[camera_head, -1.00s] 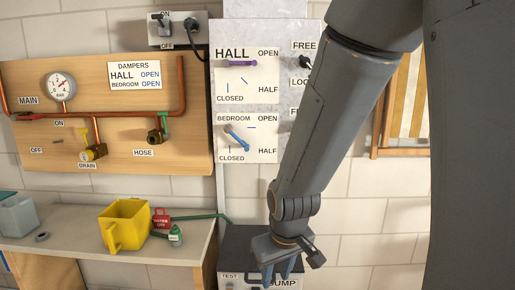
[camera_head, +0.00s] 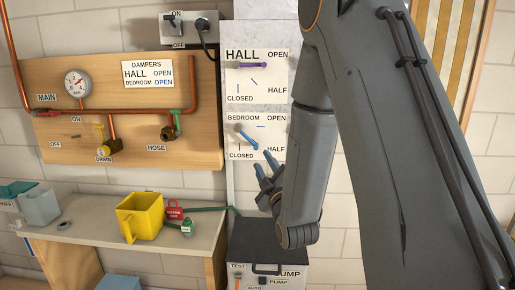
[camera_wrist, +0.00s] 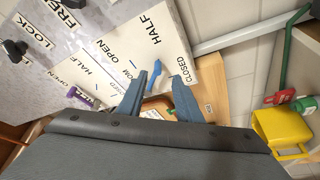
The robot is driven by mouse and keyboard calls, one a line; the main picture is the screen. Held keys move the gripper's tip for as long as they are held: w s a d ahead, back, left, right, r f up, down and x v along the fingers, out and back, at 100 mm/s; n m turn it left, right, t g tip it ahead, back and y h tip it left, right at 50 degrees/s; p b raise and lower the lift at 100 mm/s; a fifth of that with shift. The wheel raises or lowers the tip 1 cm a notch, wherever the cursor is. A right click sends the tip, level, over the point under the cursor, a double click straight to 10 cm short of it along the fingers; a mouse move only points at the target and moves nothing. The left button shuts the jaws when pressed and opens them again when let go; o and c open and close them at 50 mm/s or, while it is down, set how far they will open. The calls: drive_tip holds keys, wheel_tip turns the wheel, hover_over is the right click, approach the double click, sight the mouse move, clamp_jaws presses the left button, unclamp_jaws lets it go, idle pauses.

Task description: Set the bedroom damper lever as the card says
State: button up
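The card (camera_head: 148,74) on the wooden board reads HALL OPEN, BEDROOM OPEN. The bedroom damper lever (camera_head: 247,138) is blue and slants down-right from its pivot, towards HALF; its OPEN mark lies level to the right. The purple hall lever (camera_head: 253,65) lies level, pointing towards OPEN. My gripper (camera_head: 262,159) is open and empty, its fingertips just below and right of the bedroom lever. In the wrist view the blue lever (camera_wrist: 154,74) shows beyond the gap between my fingers (camera_wrist: 160,77), close to the left finger; I cannot tell whether they touch.
The pump box (camera_head: 268,255) stands below the damper panel. A yellow jug (camera_head: 139,215), a red tag and a green bottle are on the bench (camera_head: 75,229) at left. Pipes, a gauge (camera_head: 77,83) and valves are on the board (camera_head: 52,145).

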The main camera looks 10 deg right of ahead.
sight(257, 149)
drive_tip(key=w, duration=0.2)
drive_tip(key=w+r+p, duration=0.1)
drive_tip(key=w, duration=0.2)
drive_tip(key=w+r+p, duration=0.1)
drive_tip(key=w, duration=0.1)
drive_tip(key=shift+w, duration=0.3)
clamp_jaws()
